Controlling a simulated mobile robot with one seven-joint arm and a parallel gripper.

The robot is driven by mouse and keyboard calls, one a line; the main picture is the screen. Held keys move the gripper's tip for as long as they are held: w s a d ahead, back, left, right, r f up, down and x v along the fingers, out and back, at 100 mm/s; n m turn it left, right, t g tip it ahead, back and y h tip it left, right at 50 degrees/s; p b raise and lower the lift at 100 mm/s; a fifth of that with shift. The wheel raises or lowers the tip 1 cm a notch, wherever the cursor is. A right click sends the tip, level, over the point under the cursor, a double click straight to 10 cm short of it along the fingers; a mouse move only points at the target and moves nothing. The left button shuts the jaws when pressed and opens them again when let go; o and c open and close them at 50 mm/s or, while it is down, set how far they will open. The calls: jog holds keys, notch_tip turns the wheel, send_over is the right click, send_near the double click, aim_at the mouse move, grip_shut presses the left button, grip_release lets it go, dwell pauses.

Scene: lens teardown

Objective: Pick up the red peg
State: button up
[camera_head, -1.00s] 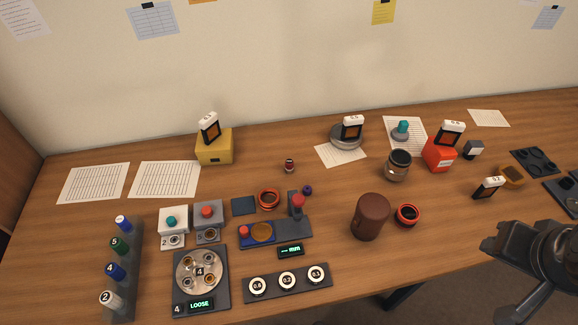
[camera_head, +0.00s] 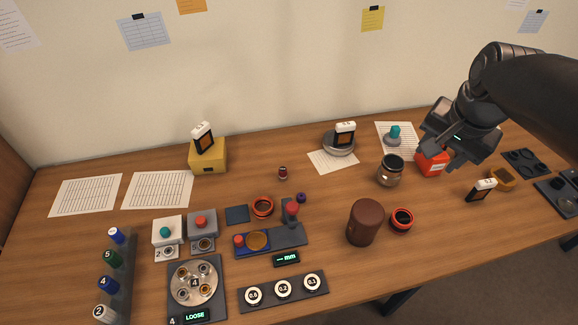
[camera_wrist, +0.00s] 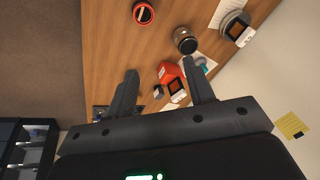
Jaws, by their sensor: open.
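Several small red pieces show in the head view, and I cannot tell for certain which is the peg. A red round piece (camera_head: 200,222) sits on a grey block. Another red piece (camera_head: 238,240) stands at the left end of the blue-and-grey gauge base. A red knob (camera_head: 292,208) tops the upright at that base's right. A small dark red piece (camera_head: 283,172) stands alone behind. My gripper (camera_head: 440,150) is above the back right of the table, far from these. In the wrist view my gripper (camera_wrist: 160,70) is open, with nothing between its fingers.
A red box (camera_head: 430,165) lies under my gripper. A dark jar (camera_head: 390,172), a brown cylinder (camera_head: 363,222) and a red-rimmed ring (camera_head: 401,220) stand between it and the gauge. A pegged rack (camera_head: 122,275) is at the left. The front right wood is mostly clear.

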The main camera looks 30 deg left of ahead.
jog(key=w+a+f+g, duration=0.1)
jog(key=w+a+f, duration=0.25)
jog(key=a, duration=0.65)
jog(key=m+g+h, duration=0.1)
jog(key=m+g, duration=0.1)
jog(key=m, duration=0.1)
send_over(283, 169)
notch_tip(283, 169, down, 15)
notch_tip(283, 169, down, 6)
jog(key=shift+w+d+r, duration=0.1)
jog(key=shift+d+r, duration=0.05)
jog(key=shift+r, duration=0.05)
jog(key=shift+f, duration=2.95)
jog(key=shift+c, duration=0.6)
jog(key=c, duration=0.9)
jog(key=shift+r, duration=0.2)
jog(key=shift+c, duration=0.2)
